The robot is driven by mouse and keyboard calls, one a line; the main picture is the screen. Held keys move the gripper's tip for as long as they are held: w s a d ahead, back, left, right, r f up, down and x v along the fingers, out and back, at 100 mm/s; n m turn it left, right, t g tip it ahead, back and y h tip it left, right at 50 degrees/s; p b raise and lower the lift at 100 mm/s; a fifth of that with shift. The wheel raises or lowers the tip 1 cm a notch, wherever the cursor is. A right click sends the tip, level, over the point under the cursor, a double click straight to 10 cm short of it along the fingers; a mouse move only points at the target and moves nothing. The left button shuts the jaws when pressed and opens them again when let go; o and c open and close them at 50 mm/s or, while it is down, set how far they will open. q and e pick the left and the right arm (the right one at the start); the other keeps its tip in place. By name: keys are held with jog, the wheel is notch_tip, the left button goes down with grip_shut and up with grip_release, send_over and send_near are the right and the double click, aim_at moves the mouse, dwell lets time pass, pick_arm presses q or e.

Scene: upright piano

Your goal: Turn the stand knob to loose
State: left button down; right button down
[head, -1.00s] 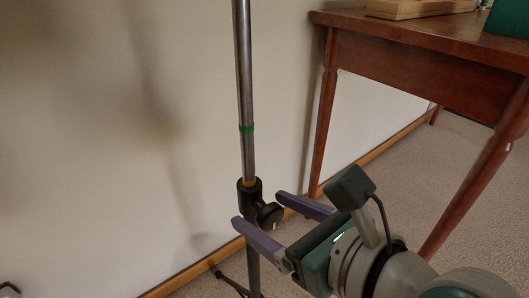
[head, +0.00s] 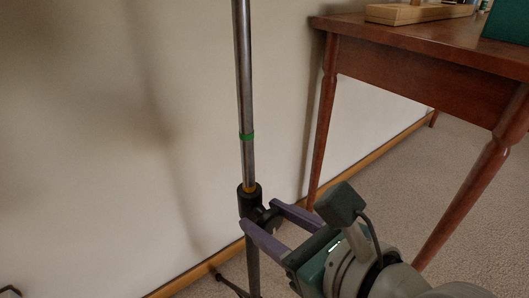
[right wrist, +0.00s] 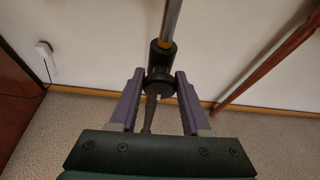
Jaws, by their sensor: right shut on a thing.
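The stand is a thin metal pole (head: 244,90) with a green band (head: 246,137) and a black clamp collar (head: 248,200) lower down. The black stand knob (head: 267,217) sticks out from the collar's side towards my right gripper (head: 261,215). My right gripper's two purple fingers are shut on the knob, one on each side. In the right wrist view, the knob (right wrist: 158,86) sits between the fingers (right wrist: 159,78), below the collar. The fingers partly hide the knob in the head view. My left gripper is not in view.
A reddish wooden table (head: 420,60) stands to the right, its near leg (head: 478,178) beside my right arm. A wooden tray (head: 408,13) lies on it. A plain wall (head: 110,120) with a wooden skirting is behind the stand. Carpet (head: 390,160) covers the floor.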

jog(key=shift+a+r+n+t+h+p, duration=0.15)
jog(key=shift+n+t+h+p, duration=0.2)
jog(key=shift+n+p, duration=0.3)
jog(key=shift+n+h, duration=0.35)
jog(key=shift+n, duration=0.1)
jog(key=shift+c, duration=2)
grip_release()
jog(key=shift+s+d+p, duration=0.25)
jog(key=shift+p, duration=0.15)
jog(key=p+v, duration=0.3)
jog(key=v, duration=0.6)
jog(key=shift+s, duration=0.2)
